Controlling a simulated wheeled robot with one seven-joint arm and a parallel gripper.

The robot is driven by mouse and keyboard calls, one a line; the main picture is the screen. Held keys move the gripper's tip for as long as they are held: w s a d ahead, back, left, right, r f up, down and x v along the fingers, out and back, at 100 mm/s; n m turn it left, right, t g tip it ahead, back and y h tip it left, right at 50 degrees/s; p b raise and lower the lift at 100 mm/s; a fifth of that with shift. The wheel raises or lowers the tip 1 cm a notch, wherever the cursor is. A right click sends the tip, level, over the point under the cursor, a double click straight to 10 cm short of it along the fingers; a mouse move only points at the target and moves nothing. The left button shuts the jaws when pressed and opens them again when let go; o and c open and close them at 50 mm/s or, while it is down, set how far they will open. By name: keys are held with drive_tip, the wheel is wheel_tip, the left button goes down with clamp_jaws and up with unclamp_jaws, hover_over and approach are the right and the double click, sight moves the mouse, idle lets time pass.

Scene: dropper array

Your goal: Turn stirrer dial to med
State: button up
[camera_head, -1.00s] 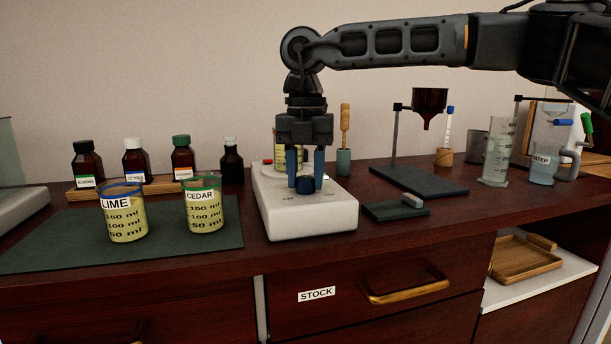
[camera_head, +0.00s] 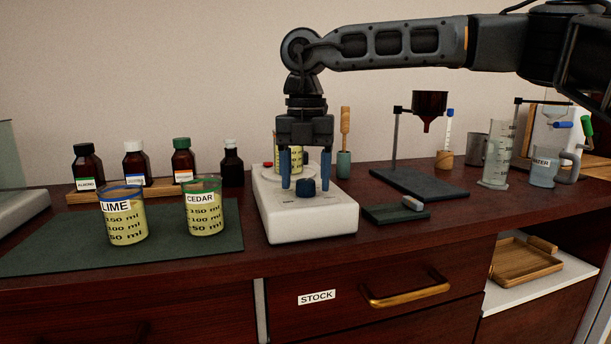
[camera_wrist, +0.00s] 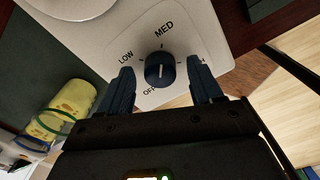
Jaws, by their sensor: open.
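The stirrer (camera_head: 312,222) is a white box on the counter, with a dark blue dial (camera_head: 305,187) on its near top. In the wrist view the dial (camera_wrist: 160,71) has a pale line lying roughly along the direction of the MED label (camera_wrist: 164,29). LOW (camera_wrist: 126,57) is on the left and OFF (camera_wrist: 149,92) is below; any label on the right is hidden by a finger. My gripper (camera_head: 305,187) points down, open, with one blue finger on each side of the dial. In the wrist view both fingers stand apart from it.
A beaker (camera_head: 290,160) stands on the stirrer plate behind my gripper. LIME (camera_head: 127,225) and CEDAR (camera_head: 205,215) beakers stand on a green mat (camera_head: 60,245) to the left. A small dark tray (camera_head: 385,215) lies close on the right.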

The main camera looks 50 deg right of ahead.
sight(306, 180)
wheel_tip(306, 180, up, 8)
drive_tip(key=shift+f+p, duration=0.2)
drive_tip(key=shift+p, duration=0.3)
